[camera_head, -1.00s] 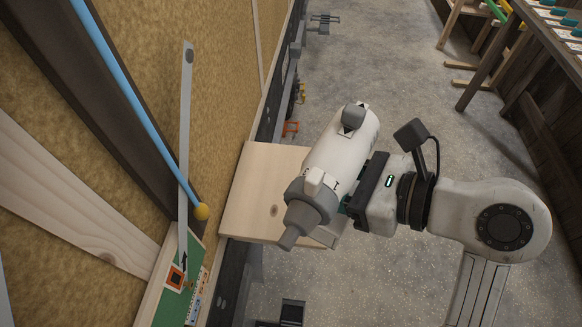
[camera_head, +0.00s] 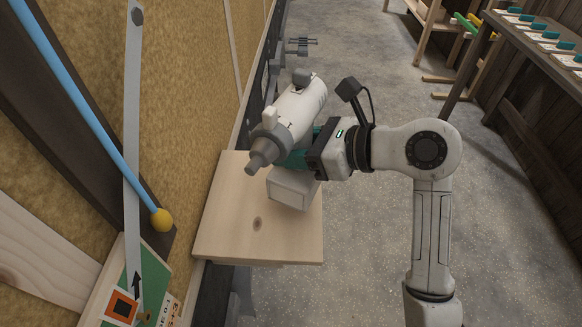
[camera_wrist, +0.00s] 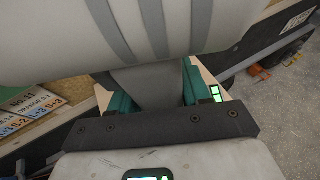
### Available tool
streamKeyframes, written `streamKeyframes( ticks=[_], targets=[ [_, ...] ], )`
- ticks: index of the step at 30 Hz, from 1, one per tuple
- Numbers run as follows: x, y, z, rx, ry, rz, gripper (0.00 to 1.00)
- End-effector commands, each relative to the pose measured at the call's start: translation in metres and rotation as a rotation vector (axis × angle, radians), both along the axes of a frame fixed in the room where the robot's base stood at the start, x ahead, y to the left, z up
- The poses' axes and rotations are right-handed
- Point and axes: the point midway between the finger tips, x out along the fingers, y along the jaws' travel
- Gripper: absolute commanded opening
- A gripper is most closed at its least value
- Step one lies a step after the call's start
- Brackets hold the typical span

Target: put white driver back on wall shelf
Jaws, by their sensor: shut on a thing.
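The white driver (camera_head: 303,108), with a grey nose and a pale grey foot, is held in my gripper (camera_head: 300,157). The teal fingers are shut around its grey grip, which shows in the wrist view (camera_wrist: 150,85) beneath the white body. The wall shelf (camera_head: 225,222) is a light wooden board fixed along the wall. In the head view the driver's foot overlaps the shelf's far right part, nose toward the lower left. I cannot tell whether the foot touches the board. The front part of the shelf is bare.
A blue rod with a yellow ball end (camera_head: 161,220) and a grey metal strip (camera_head: 133,130) are at the wall on the left. A green marked board (camera_head: 150,275) is below them. The concrete floor right of the shelf is open. A wooden table (camera_head: 525,45) stands far right.

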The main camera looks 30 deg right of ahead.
Motion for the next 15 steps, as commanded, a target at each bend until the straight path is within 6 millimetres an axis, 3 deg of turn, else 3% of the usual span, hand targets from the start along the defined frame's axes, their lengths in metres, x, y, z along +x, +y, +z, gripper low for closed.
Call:
streamKeyframes(
  ticks=[8, 15],
  targets=[
    [0.007, -0.002, -0.008, 0.000, -0.006, 0.000, 0.00],
    [0.011, -0.003, -0.034, 0.001, -0.005, 0.000, 0.00]
  ],
)
